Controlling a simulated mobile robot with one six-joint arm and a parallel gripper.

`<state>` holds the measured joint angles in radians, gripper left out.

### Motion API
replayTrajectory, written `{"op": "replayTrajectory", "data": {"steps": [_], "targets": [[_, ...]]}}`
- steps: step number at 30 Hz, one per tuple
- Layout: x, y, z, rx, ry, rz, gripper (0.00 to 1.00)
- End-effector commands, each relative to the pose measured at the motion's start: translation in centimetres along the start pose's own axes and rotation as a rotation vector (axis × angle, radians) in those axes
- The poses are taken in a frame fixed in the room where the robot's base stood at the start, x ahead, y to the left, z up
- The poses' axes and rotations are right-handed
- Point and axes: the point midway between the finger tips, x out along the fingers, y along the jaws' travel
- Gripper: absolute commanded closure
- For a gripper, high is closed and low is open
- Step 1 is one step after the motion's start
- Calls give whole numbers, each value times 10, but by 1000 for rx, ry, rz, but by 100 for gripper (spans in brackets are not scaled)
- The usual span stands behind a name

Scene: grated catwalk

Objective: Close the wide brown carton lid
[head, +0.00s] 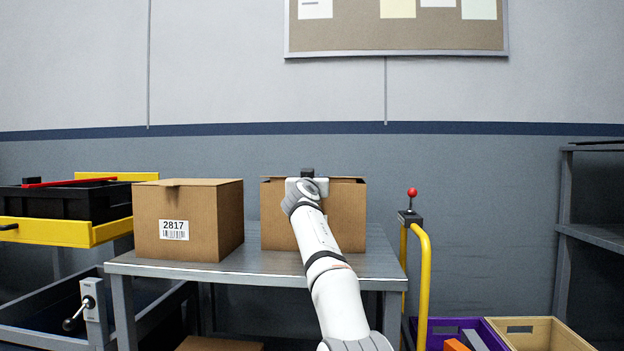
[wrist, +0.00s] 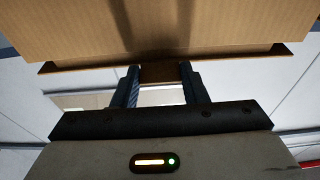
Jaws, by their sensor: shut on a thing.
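The brown carton (head: 348,215) under my gripper stands on the right part of a grey metal table. Its lid (head: 347,179) lies across the top, close to the rim; my arm hides part of the front, and I cannot tell whether it is fully flat. In the wrist view, the carton wall (wrist: 200,30) fills the top and the lid's thin edge (wrist: 245,57) runs across below it. My gripper (head: 307,173) is at the lid's front middle. In the wrist view my gripper (wrist: 160,82) has its two fingers on either side of a brown tab (wrist: 160,74), shut on it.
A second brown carton (head: 190,220) labelled 2817 stands just left on the same table (head: 210,268), with a narrow gap between. A yellow-railed post with a red knob (head: 412,192) stands right of the table. Black bins (head: 65,203) are at left, purple and tan crates (head: 540,334) low right.

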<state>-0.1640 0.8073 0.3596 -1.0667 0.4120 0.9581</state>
Motion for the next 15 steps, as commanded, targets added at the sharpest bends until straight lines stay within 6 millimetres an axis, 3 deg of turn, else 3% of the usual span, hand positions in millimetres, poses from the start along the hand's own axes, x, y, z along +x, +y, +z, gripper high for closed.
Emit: {"op": "replayTrajectory", "data": {"steps": [11,12,15], "targets": [[0,-1,-2,3,5,-3,100],[0,-1,-2,3,5,-3,57],[-1,-1,-2,2,5,-3,49]]}}
